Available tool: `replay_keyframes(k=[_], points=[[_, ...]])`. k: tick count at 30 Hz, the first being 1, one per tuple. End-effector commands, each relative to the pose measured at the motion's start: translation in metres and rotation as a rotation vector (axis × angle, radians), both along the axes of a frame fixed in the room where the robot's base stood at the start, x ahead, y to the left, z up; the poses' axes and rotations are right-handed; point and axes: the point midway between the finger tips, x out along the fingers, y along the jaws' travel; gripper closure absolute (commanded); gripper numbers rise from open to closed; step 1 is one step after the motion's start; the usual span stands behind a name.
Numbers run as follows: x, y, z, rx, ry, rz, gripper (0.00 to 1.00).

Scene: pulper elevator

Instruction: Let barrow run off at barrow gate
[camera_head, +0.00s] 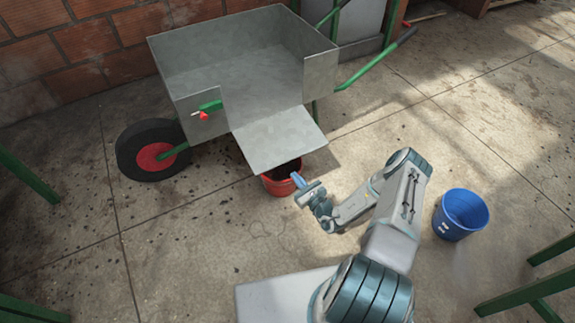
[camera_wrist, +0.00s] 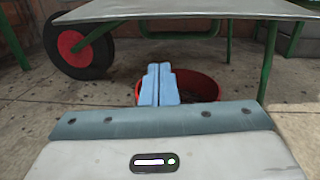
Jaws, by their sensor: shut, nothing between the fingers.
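The grey metal barrow (camera_head: 190,72) stands by the brick wall with its tray apparently empty. Its gate (camera_head: 277,138) hangs open, folded outward and sloping down. In the wrist view the gate (camera_wrist: 190,9) spans the top. A green latch with a red knob (camera_head: 204,115) sits on the barrow's side left of the opening. A red bucket (camera_head: 281,186) stands under the gate's lower edge, partly hidden, with dark stuff inside; it also shows in the wrist view (camera_wrist: 208,84). My gripper (camera_head: 297,178) is shut and empty, its blue fingers (camera_wrist: 158,72) in front of the bucket, below the gate.
A blue bucket (camera_head: 461,214) stands on the floor at the right, beside my arm. The barrow's wheel (camera_head: 152,150) is at left and a green handle (camera_head: 378,58) reaches right. Green legs stand at the left and right edges. Concrete floor is clear at lower left.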

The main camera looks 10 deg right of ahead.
Motion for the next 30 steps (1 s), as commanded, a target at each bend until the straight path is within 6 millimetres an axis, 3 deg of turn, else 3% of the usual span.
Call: replay_keyframes(k=[1,3,9,14,23,30], points=[[-0.003,-0.003,-0.017,0.016,0.015,-0.037,1.00],[-0.005,-0.007,-0.029,0.028,0.028,-0.077,1.00],[0.000,-0.009,-0.040,0.036,0.041,-0.113,1.00],[0.025,0.000,-0.040,0.036,0.039,-0.110,1.00],[0.088,0.021,-0.038,0.036,0.039,-0.108,1.00],[0.078,0.018,-0.009,0.037,0.043,-0.108,1.00]])
